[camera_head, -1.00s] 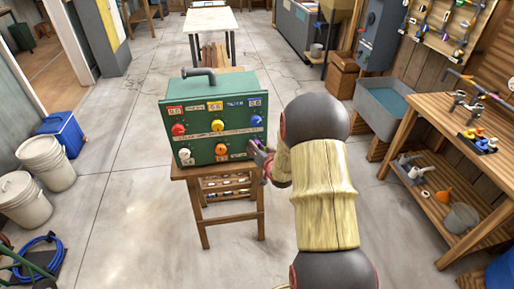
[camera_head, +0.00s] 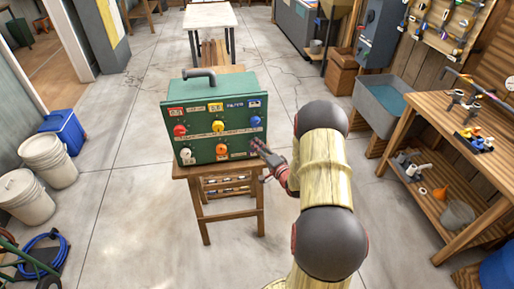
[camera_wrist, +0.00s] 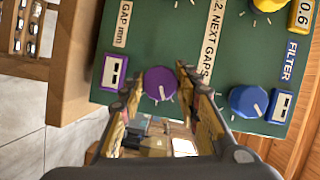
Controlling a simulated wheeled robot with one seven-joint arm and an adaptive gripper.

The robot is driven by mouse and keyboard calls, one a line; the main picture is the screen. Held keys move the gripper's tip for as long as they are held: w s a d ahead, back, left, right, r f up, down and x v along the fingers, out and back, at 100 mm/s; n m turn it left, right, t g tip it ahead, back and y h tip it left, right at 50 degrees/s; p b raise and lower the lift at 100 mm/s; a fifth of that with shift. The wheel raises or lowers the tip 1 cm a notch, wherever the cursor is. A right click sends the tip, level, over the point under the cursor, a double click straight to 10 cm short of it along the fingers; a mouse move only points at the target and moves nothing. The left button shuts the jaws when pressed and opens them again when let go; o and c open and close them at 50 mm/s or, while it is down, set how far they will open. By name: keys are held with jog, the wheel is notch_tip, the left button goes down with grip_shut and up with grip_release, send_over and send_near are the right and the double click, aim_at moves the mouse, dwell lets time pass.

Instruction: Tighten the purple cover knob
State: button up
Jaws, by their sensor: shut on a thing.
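The purple knob (camera_wrist: 160,84) is on the front panel of a green box, with white tick marks around it and a pointer line on its face. In the wrist view, the fingers of my gripper (camera_wrist: 158,92) stand on either side of it, shut on it. In the head view, my gripper (camera_head: 262,157) reaches the lower right of the green box (camera_head: 238,92) and hides the purple knob. A purple-framed indicator (camera_wrist: 115,72) sits beside the knob in the wrist view.
Other knobs are close by: blue (camera_head: 255,121), yellow (camera_head: 218,126), red (camera_head: 180,130), orange (camera_head: 222,149) and white (camera_head: 187,155). The box stands on a small wooden table (camera_head: 205,172). A workbench (camera_head: 440,120) is at the right.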

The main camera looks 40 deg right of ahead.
jog(key=m+t, duration=0.1)
jog(key=m, duration=0.3)
jog(key=shift+f+t, duration=0.15)
jog(key=shift+t, duration=0.25)
jog(key=shift+m, duration=0.3)
jog(key=o, duration=1.2)
jog(key=shift+c, duration=0.2)
jog(key=s+a, duration=0.2)
jog(key=s, duration=0.9)
jog(key=shift+s+f, duration=0.4)
jog(key=shift+d, duration=0.1)
